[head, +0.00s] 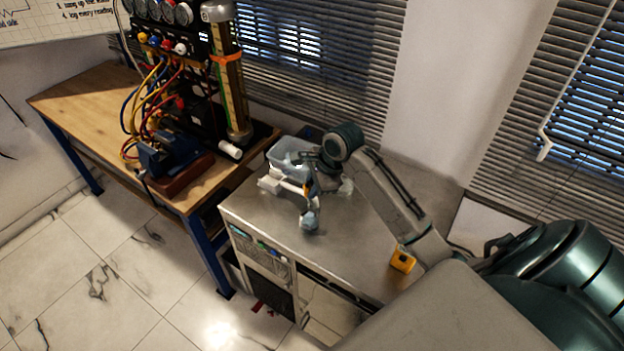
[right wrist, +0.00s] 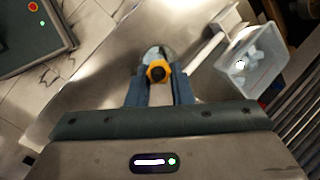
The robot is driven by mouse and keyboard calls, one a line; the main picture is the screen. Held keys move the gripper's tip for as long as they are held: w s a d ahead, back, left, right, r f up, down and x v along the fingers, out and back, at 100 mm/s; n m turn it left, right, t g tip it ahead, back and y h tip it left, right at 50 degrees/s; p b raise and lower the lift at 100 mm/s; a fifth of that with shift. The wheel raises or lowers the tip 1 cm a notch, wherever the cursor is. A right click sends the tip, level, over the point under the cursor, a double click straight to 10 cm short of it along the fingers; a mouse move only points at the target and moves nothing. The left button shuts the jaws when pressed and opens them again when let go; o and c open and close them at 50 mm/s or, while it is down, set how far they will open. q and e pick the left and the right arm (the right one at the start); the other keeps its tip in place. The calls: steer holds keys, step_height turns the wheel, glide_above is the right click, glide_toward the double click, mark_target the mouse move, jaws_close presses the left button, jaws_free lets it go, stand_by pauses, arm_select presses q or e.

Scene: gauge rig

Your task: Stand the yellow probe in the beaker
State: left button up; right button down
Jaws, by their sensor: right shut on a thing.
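The yellow probe (right wrist: 157,73) shows nearly end-on in the right wrist view, as a yellow ring with a dark middle. My right gripper (right wrist: 159,88) is shut on it, one blue finger on each side. In the head view a small orange-yellow part of the probe (head: 306,188) shows beside my right gripper (head: 312,194). The clear, bluish beaker (head: 309,220) stands on the grey worktop just below the gripper. In the right wrist view the beaker's round glass (right wrist: 155,54) shows behind the probe. I cannot tell whether the probe's lower end is inside it. My left gripper is not in view.
A clear bin (head: 289,150) with pale contents stands behind the gripper, with a white object (head: 270,184) near it. A yellow block (head: 402,262) lies at the worktop's right. The gauge rig (head: 190,80) stands on the wooden bench to the left.

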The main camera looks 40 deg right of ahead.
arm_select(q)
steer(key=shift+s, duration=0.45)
arm_select(e)
step_height(320, 180, down, 7)
steer(key=shift+s+f, duration=0.1)
stand_by(0.4)
steer(key=c, duration=1.2)
jaws_free()
